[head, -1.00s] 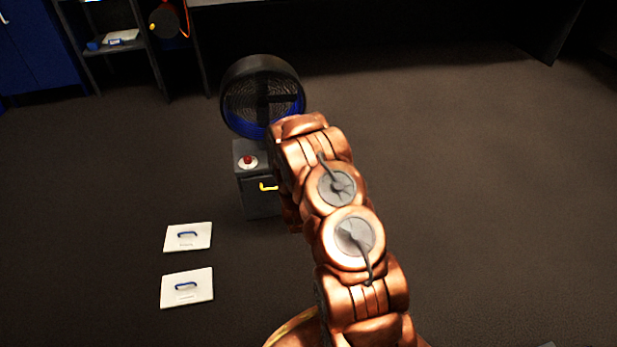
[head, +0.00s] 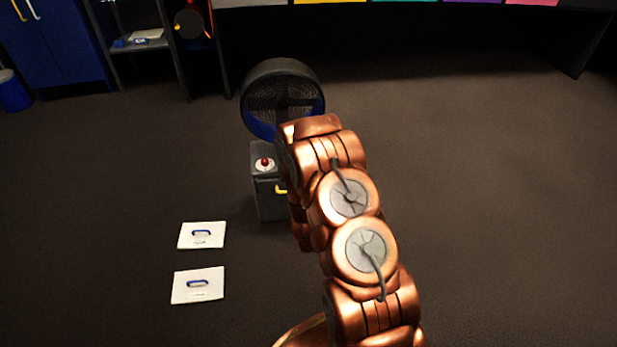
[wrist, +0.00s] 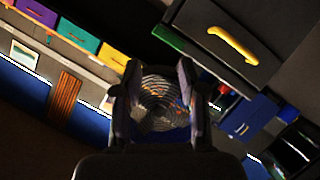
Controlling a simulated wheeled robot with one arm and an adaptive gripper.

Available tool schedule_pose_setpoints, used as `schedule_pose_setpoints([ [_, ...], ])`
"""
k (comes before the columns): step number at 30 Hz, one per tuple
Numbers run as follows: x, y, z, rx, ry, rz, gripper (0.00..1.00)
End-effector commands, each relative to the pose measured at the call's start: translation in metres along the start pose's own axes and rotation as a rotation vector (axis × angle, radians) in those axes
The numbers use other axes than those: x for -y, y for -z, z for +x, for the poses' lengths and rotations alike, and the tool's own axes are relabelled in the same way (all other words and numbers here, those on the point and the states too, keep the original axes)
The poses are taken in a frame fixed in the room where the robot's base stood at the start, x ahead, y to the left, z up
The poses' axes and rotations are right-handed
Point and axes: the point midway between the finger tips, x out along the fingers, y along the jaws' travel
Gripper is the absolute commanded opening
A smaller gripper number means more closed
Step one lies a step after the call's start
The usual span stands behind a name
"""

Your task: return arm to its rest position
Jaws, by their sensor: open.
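My copper arm (head: 350,225) reaches up through the middle of the head view, bent at its joints. Its far end is beside the dark box (head: 270,205), and the gripper itself is hidden there behind the arm. In the wrist view my gripper (wrist: 160,85) is open, with its two dark fingers apart and nothing held between them. The round black fan-like thing with a blue lower rim (head: 283,98) stands behind the box, and its ringed face shows between the fingers in the wrist view.
The box has a red button (head: 265,163) on top and a yellow handle (head: 281,189); a yellow handle (wrist: 233,43) also shows close in the wrist view. Two white panels (head: 202,235) with blue handles lie at left. Shelves (head: 145,45) stand behind. The floor at right is clear.

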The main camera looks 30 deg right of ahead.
Motion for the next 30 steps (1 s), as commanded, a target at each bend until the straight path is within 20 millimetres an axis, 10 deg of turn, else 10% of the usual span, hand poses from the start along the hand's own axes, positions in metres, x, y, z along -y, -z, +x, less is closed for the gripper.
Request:
schedule_pose_setpoints([
  [12, 0.000, 0.000, 0.000, 0.000, 0.000, 0.000, 0.41],
  [30, -0.024, 0.141, -0.069, 0.233, 0.253, 0.173, 0.41],
])
